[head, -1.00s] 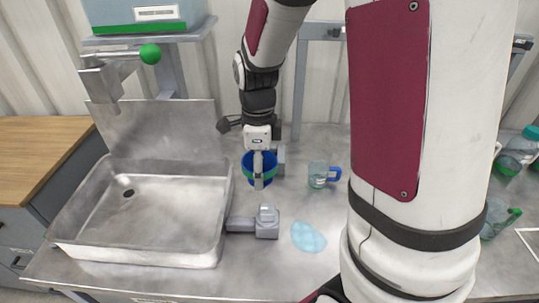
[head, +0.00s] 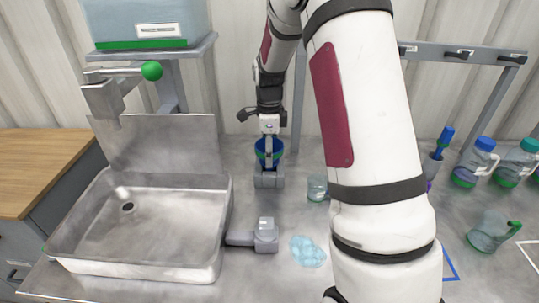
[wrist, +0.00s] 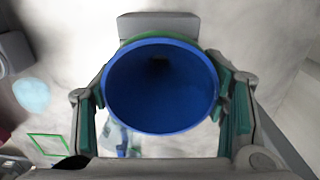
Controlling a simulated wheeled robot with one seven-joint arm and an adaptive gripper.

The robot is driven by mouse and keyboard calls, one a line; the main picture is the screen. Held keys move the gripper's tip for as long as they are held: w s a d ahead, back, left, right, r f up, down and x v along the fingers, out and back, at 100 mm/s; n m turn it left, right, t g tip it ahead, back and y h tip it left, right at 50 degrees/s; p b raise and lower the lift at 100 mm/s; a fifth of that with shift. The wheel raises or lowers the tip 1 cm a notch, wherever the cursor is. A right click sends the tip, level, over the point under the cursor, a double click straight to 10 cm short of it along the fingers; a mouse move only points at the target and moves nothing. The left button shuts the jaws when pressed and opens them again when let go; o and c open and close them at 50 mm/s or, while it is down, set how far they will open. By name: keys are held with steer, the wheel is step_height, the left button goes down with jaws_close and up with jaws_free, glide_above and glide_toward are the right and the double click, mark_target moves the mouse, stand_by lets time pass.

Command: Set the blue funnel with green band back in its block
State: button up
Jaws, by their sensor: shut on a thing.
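The blue funnel with a green band (head: 277,148) is held upright between the fingers of my gripper (head: 268,150). In the wrist view I look down into its open blue mouth (wrist: 160,88), with a finger on each side. A grey block (head: 268,181) stands on the table directly below the funnel in the head view. A grey edge of it (wrist: 158,22) shows past the funnel rim in the wrist view. The funnel's lower end is hidden, so I cannot tell whether it touches the block.
A steel basin (head: 140,268) stands to the left. A grey valve-like block (head: 266,236) joins its right side. A light blue puddle (head: 307,251) and a clear mug (head: 317,188) lie to the right. Several bottles (head: 475,162) and a jug (head: 490,232) stand farther right.

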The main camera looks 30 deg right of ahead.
steer(key=shift+f, duration=0.75)
steer(key=shift+f, duration=0.25)
steer(key=o, duration=1.1)
steer(key=shift+r, duration=0.15)
